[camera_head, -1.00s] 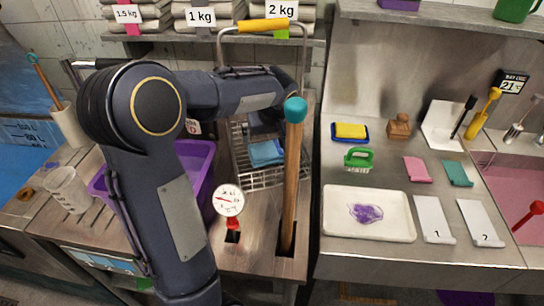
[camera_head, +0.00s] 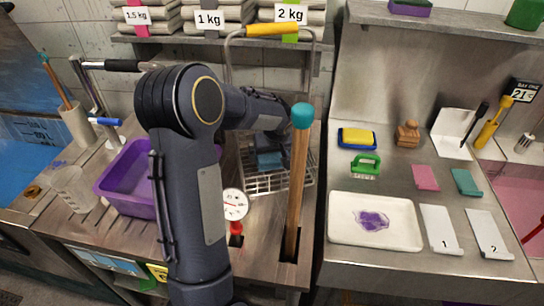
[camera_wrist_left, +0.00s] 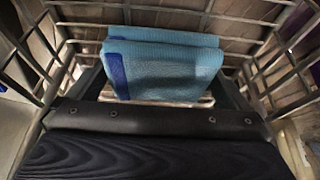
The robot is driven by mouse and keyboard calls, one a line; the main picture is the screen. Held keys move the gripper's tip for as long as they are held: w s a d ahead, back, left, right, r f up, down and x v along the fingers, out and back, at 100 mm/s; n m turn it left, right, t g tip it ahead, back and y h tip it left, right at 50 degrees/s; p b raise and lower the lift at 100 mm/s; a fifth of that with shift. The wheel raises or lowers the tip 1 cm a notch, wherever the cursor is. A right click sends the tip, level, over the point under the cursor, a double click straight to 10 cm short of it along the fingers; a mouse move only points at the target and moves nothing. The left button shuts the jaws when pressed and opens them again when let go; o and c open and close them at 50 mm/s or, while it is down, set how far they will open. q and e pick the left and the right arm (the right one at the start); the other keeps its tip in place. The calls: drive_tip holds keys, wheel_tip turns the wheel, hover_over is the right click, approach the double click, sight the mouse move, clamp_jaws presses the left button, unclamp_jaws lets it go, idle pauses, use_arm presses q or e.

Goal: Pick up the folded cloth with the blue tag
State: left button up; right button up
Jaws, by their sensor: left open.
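The folded light-blue cloth (camera_wrist_left: 175,68) stands on edge inside the wire basket (camera_wrist_left: 180,18). A dark blue tag (camera_wrist_left: 117,76) shows at its left end in the left wrist view. In the head view the cloth (camera_head: 269,161) shows only partly below my gripper. My left gripper (camera_head: 268,146) is open, down inside the basket and close to the cloth. In the left wrist view dark finger parts show at both sides of the cloth, with the gripper (camera_wrist_left: 163,92) around its lower part; contact cannot be told. My right gripper is not in view.
A tall wooden stick with a teal top (camera_head: 302,116) stands close right of the basket. A yellow-handled hoop (camera_head: 272,30) rises over it. A purple tub (camera_head: 125,182) is left of my arm, a dial gauge (camera_head: 235,204) in front. A white tray (camera_head: 345,233) is at right.

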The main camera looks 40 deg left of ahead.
use_arm(q)
drive_tip(key=shift+r, duration=0.1)
drive_tip(key=c, duration=0.9)
